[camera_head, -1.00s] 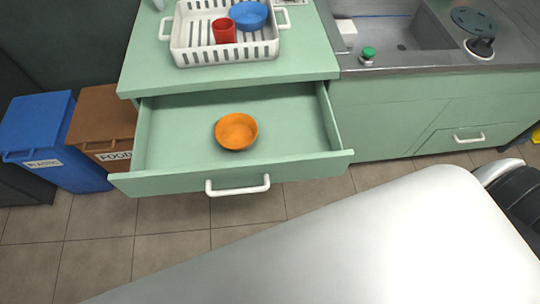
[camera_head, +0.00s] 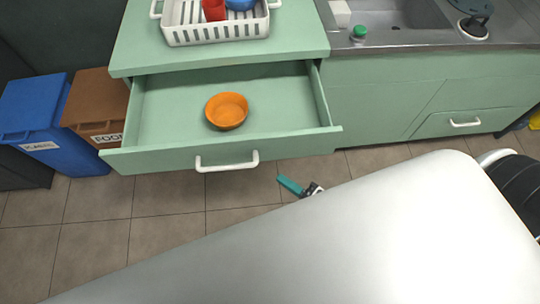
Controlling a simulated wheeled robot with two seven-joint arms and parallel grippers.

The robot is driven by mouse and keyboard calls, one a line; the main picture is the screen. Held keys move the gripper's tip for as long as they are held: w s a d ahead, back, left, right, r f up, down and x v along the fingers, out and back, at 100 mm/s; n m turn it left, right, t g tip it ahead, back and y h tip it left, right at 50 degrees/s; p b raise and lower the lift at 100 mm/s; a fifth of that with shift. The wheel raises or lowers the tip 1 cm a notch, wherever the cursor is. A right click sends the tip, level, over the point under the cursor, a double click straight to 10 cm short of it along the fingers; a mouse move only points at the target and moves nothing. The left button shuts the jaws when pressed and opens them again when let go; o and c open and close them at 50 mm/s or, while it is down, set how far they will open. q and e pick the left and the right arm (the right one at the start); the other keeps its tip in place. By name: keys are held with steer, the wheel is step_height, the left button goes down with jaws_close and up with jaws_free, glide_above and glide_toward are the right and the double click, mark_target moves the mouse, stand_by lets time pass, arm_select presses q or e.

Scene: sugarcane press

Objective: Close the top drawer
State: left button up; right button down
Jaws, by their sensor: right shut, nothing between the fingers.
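The top drawer (camera_head: 225,159) is pulled well out of the green cabinet, with a white bar handle (camera_head: 227,162) on its front. An orange bowl (camera_head: 227,110) sits inside it. My right gripper (camera_head: 288,184), with a teal finger part, shows small just below and right of the drawer front, apart from the handle. It is shut and empty. My left gripper is not in view.
A white dish rack (camera_head: 215,30) with a red cup (camera_head: 213,10) and a blue bowl (camera_head: 240,4) stands on the counter. A blue bin (camera_head: 50,125) and a brown bin (camera_head: 98,105) stand left of the drawer. A sink (camera_head: 405,14) lies right. Tiled floor before the drawer is clear.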

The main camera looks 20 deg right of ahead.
mark_target(258, 150)
steer(key=w, duration=0.2)
steer(key=w+a, duration=0.1)
steer(key=w, duration=0.4)
steer(key=shift+w+a+p, duration=0.1)
steer(key=shift+a+p, duration=0.25)
steer(key=shift+a, duration=0.05)
steer(key=shift+w+d, duration=0.25)
steer(key=shift+w, duration=0.35)
